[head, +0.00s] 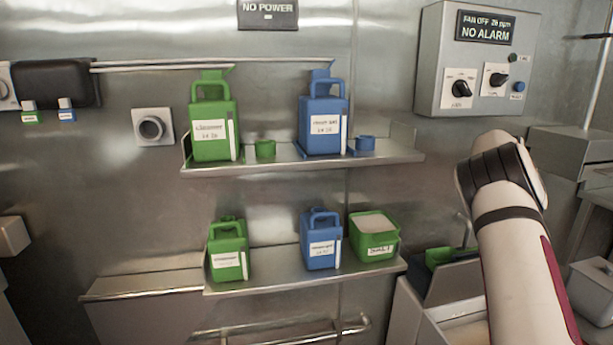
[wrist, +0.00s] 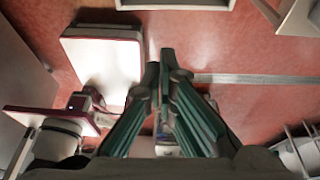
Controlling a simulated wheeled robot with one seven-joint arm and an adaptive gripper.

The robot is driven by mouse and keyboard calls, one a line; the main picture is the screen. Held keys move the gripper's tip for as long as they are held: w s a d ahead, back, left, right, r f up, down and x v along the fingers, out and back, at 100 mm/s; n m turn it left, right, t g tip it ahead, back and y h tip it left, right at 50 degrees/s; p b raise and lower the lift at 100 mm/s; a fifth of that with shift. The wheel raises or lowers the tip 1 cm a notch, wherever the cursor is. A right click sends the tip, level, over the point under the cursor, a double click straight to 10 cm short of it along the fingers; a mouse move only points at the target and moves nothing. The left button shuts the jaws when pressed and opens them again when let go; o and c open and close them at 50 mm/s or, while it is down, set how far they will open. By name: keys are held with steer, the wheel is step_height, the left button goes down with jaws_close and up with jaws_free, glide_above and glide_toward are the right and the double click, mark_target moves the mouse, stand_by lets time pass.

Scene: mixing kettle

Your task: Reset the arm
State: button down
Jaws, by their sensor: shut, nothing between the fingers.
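My gripper (wrist: 160,72) shows in the wrist view with its two green fingers drawn together at the tips. Nothing is between them. It points down over a reddish floor. My arm (head: 520,250) rises at the right of the head view, with a dark band and a dark joint near its top. The gripper itself does not show in the head view.
An upper shelf (head: 390,157) holds a green jug (head: 211,145), a blue jug (head: 322,138) and small cups. A lower shelf (head: 270,283) holds two smaller jugs and a green box (head: 375,250). A control box (head: 440,85) hangs near my arm. Open floor (wrist: 235,50) lies below my gripper.

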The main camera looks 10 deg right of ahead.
steer(key=s+a+r+n+t+y, duration=0.1)
steer(key=s+a+r+n, duration=0.45)
steer(key=a, duration=0.25)
steer(key=s+a+r+n+t, duration=0.1)
steer(key=s+a+r+n, duration=0.4)
steer(key=a, duration=0.3)
steer(key=s+a+r+n+t+y, duration=0.1)
steer(key=s+a+r+n+t, duration=0.15)
steer(key=a+r+n, duration=0.45)
steer(key=s+a+f+n+h, duration=0.1)
steer(key=s+a+f+n, duration=0.3)
steer(key=s+a+n, duration=0.45)
steer(key=s+a+f+n+h, duration=0.1)
steer(key=s+a+f+n, duration=0.4)
steer(key=s+n, duration=0.65)
step_height(320, 180, up, 15)
steer(key=s+m+t+p, duration=0.2)
steer(key=t+p, duration=0.1)
steer(key=p, duration=0.9)
steer(key=shift+a+f, duration=0.2)
steer(key=shift+a, duration=0.05)
